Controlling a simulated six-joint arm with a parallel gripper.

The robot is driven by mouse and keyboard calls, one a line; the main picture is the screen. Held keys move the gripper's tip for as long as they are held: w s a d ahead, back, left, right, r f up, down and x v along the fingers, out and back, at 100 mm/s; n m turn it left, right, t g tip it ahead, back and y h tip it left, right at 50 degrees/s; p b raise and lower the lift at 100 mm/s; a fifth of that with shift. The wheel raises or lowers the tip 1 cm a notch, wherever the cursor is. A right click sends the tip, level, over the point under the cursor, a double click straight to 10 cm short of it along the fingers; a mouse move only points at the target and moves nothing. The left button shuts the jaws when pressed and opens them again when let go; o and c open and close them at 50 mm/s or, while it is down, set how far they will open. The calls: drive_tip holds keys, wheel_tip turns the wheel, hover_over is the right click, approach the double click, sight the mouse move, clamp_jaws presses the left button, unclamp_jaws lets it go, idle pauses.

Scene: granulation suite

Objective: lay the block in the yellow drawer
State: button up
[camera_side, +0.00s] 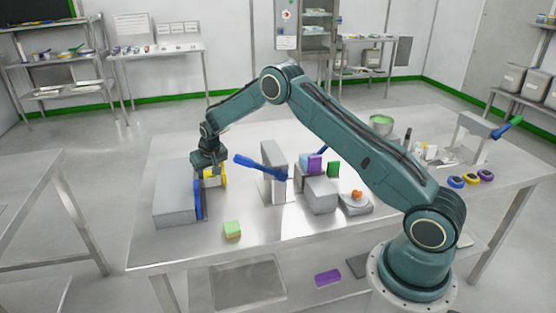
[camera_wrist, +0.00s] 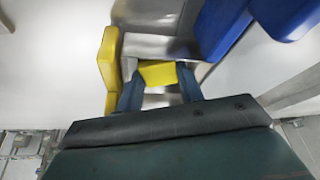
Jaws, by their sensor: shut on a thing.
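My gripper (camera_side: 210,172) points down over the grey drawer cabinet (camera_side: 172,207) at the left of the table. In the wrist view its two fingers (camera_wrist: 159,84) are shut on a yellow block (camera_wrist: 158,73). The yellow drawer (camera_side: 223,175) stands pulled out; in the wrist view its yellow front (camera_wrist: 108,70) is left of the fingers, with bare grey metal inside. The block is over or within the drawer's opening; I cannot tell whether it touches the bottom. The side view mostly hides the block behind the gripper and drawer fronts.
A blue drawer front (camera_side: 198,200) stands close beside the gripper. A post with a blue lever (camera_side: 262,168) is to the right. A green-topped block (camera_side: 232,229) lies in front.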

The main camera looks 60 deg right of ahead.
drive_tip(key=shift+f, duration=0.15)
drive_tip(key=o, duration=0.7)
drive_tip(key=v, duration=1.2)
drive_tip(key=shift+a, duration=0.1)
idle(0.5)
